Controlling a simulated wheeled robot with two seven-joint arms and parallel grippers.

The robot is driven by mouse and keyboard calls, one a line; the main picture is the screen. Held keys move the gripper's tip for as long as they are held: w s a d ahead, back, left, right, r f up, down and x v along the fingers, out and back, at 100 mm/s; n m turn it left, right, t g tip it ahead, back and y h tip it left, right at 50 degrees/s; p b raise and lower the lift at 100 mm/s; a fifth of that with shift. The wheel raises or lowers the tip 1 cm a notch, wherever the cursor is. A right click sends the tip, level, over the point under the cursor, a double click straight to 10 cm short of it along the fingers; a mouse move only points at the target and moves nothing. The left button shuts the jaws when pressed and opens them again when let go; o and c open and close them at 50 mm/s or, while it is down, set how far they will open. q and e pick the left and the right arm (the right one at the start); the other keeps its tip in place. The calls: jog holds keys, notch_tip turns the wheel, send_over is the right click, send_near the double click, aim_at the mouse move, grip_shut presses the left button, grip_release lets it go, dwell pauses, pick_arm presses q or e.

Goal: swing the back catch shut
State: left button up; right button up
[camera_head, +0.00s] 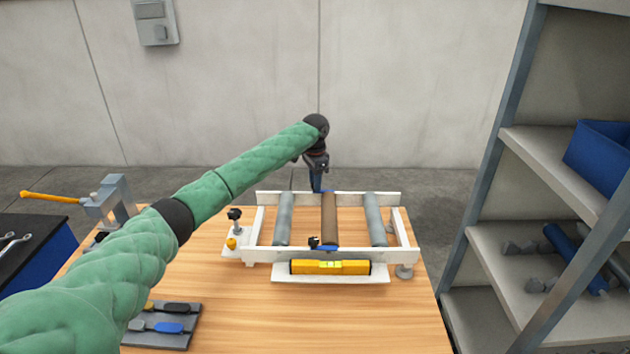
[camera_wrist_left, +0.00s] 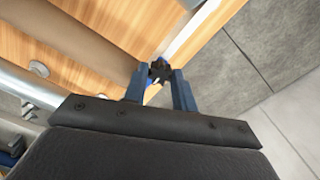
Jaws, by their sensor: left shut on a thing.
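The white roller frame (camera_head: 257,256) stands on the wooden table, with two grey rollers (camera_head: 283,219) and a brown roller (camera_head: 329,218) between its rails. A front catch (camera_head: 323,247), blue with a black knob, lies along the front rail at the brown roller's end. The back catch is mostly hidden in the head view; a bit of blue shows at the back rail. My left gripper (camera_head: 317,181) is at the back rail behind the brown roller. In the left wrist view its fingers (camera_wrist_left: 160,88) are shut on the back catch's black knob (camera_wrist_left: 160,71). My right gripper is not in view.
A yellow level (camera_head: 330,267) lies on the frame's front ledge. A tool tray (camera_head: 165,326) sits at the table's front left, and a vise with an orange handle (camera_head: 50,198) stands at left. A shelf (camera_head: 540,235) stands at right. The table's front right is clear.

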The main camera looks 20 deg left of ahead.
pick_arm(q)
jog(key=shift+r, duration=0.1)
dwell(0.4)
jog(key=o, duration=1)
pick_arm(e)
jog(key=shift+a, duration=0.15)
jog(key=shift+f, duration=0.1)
pick_arm(q)
jog(key=shift+r, duration=0.3)
notch_tip(320, 180, up, 5)
jog(key=b, duration=0.3)
jog(key=shift+r, duration=1.05)
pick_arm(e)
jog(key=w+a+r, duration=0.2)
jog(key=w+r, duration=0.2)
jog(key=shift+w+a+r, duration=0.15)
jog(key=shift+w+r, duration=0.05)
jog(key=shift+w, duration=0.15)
pick_arm(q)
jog(key=shift+f, duration=0.15)
